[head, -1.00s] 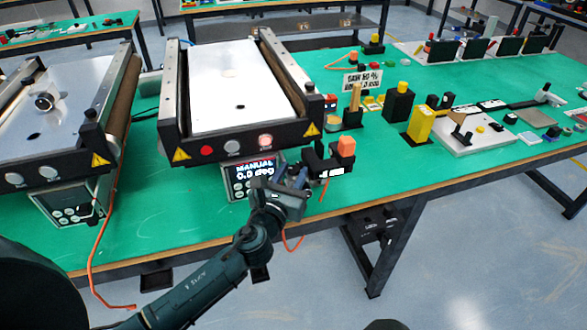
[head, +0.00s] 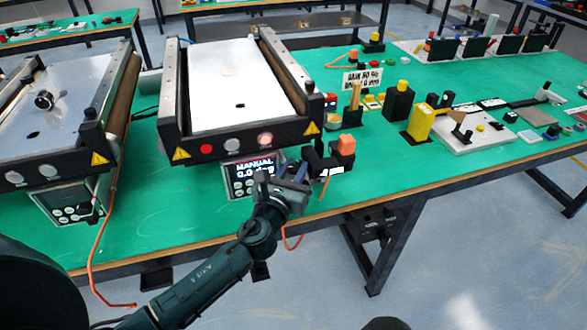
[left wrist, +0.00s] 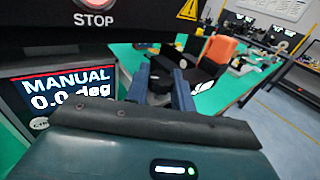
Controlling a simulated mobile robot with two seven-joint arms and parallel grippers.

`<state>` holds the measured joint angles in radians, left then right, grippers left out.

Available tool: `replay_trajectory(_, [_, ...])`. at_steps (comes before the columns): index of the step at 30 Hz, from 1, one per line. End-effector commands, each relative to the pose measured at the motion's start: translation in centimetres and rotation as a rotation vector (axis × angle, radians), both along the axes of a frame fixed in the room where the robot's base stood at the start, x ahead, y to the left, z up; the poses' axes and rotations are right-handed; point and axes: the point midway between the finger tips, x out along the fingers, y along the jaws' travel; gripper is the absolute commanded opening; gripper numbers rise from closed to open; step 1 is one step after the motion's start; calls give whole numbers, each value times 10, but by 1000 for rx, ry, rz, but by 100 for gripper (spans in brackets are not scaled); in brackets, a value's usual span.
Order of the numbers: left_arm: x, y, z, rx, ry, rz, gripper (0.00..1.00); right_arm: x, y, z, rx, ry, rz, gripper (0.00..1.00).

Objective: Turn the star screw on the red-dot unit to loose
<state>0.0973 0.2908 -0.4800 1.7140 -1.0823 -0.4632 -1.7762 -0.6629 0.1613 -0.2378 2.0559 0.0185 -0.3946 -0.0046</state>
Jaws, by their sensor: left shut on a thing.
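The right conveyor unit has a bare light belt (head: 228,88), with a red dot-like button (head: 206,149), a grey button and a lit red button on its front bar. The lit one reads STOP in the left wrist view (left wrist: 95,18). Below it a display (head: 250,168) reads MANUAL; it shows 0.0 deg in the wrist view (left wrist: 68,92). My left gripper (head: 296,172) is at this unit's front right corner, shut on a dark knob, the star screw (left wrist: 166,68). The fingers hide part of the screw, and its star shape is not clear. My right gripper is not in view.
Right of my gripper is a dark part with an orange block (head: 346,145). A second conveyor unit (head: 55,110) stands at the left, with an orange cable hanging in front. A yellow block (head: 420,122) and several small parts lie farther right on the green table.

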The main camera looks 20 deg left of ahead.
Motion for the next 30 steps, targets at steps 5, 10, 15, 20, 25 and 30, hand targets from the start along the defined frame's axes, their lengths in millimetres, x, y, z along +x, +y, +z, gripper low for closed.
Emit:
replay_trajectory(5, [0, -1, 0, -2, 1, 62, 1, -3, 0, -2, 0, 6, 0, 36])
replay_trajectory(10, [0, -2, 0, -2, 0, 169, 1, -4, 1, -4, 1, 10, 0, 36])
replay_trajectory(15, [0, -2, -1, -3, 1, 289, 1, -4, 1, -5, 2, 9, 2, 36])
replay_trajectory(20, [0, -2, 0, -3, 0, 387, 1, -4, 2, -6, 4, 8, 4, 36])
replay_trajectory(25, [0, -2, 0, -1, 0, 464, 1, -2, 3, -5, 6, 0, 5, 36])
replay_trajectory(30, [0, -1, 0, -1, -1, 505, 1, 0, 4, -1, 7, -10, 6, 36])
